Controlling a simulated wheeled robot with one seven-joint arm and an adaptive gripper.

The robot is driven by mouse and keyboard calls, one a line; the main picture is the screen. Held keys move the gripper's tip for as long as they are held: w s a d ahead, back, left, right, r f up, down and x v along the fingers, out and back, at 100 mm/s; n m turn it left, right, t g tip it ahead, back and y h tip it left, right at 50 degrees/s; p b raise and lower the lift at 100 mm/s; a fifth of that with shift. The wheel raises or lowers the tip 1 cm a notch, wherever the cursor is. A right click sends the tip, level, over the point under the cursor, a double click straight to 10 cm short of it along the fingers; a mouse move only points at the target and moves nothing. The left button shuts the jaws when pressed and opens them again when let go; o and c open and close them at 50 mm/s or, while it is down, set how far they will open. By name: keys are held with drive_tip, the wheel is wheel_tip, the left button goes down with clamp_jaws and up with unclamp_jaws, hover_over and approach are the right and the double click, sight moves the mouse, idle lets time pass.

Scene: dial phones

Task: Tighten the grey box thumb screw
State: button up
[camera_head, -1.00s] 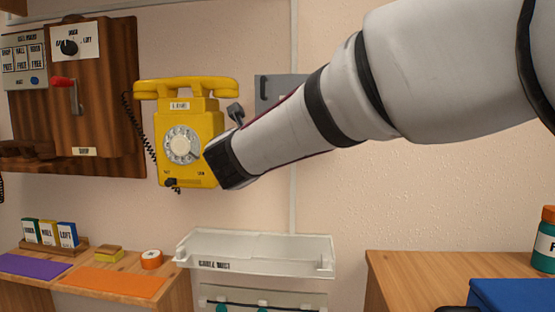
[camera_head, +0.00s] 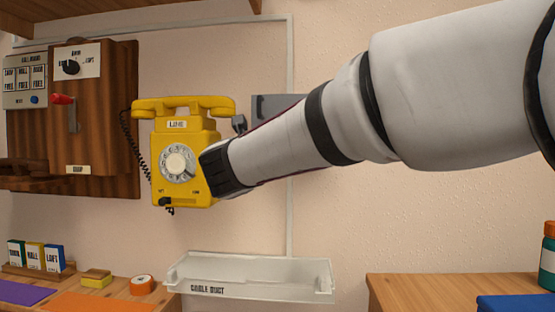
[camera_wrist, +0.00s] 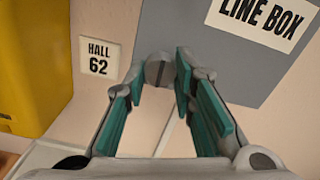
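The grey box (camera_wrist: 225,45), labelled LINE BOX, fills the upper right of the wrist view. In the head view the box (camera_head: 270,106) is partly hidden behind my arm. The grey thumb screw (camera_wrist: 159,68), a round knob with a slot line, shows by the box's lower left edge. My gripper (camera_wrist: 158,88) has teal-padded fingers spread apart, with the knob between their tips. I see a gap on the left side of the knob; on the right the finger is very near it, and I cannot tell if it touches. In the head view my arm hides the gripper's fingers.
A yellow dial phone (camera_head: 185,140) hangs just left of my arm's end. A HALL 62 label (camera_wrist: 98,64) is on the wall. A wooden panel (camera_head: 105,120) hangs further left. A cable duct tray (camera_head: 250,290) sits below. The wall to the right is bare.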

drive_tip(key=o, duration=0.4)
drive_tip(key=shift+o, duration=0.2)
drive_tip(key=s, duration=1.2)
drive_tip(key=shift+a, duration=0.2)
